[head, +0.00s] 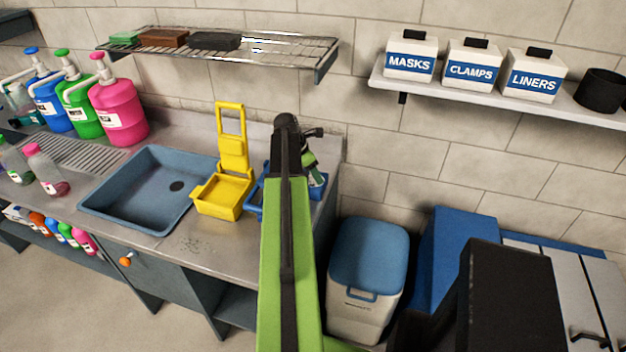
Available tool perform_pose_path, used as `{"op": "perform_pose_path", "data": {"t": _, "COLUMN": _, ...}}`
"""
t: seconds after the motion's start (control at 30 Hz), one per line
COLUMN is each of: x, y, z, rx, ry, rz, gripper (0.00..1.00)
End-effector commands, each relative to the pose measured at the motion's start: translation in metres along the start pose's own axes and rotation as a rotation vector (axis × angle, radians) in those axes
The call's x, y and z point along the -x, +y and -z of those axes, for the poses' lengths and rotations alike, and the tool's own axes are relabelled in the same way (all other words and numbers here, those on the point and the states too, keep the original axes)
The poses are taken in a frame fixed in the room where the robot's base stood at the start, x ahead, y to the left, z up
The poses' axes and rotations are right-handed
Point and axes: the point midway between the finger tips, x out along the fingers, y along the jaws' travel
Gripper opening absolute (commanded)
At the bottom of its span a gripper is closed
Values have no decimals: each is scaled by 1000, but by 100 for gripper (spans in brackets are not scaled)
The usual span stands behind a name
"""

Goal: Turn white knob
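No white knob shows clearly in the head view. An orange knob (126,261) is on the grey front below the blue sink (104,212). My green and black arm rises through the middle of the view, over the right end of the counter. My gripper (309,157) is at the far end of the arm, small and partly hidden by the arm links. I cannot tell whether it is open or shut, or whether it holds anything. The arm is well to the right of the orange knob and hides part of the counter end.
A yellow caddy (222,192) stands right of the sink, beside a partly hidden blue caddy (255,207). Coloured pump jugs (119,112) line the back left. A wire rack (285,50) and a shelf (490,97) with labelled boxes hang above. A blue-lidded bin (365,305) stands right.

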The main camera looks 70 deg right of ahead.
Motion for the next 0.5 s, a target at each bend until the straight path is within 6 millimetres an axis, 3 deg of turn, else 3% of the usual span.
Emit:
{"op": "perform_pose_path", "data": {"t": 0.13, "x": 2, "y": 0, "z": -1, "rx": 0, "ry": 0, "rz": 0, "gripper": 55}}
{"op": "perform_pose_path", "data": {"t": 0.5, "x": 1, "y": 0, "z": -1, "rx": -1, "ry": 0, "rz": 0, "gripper": 6}}
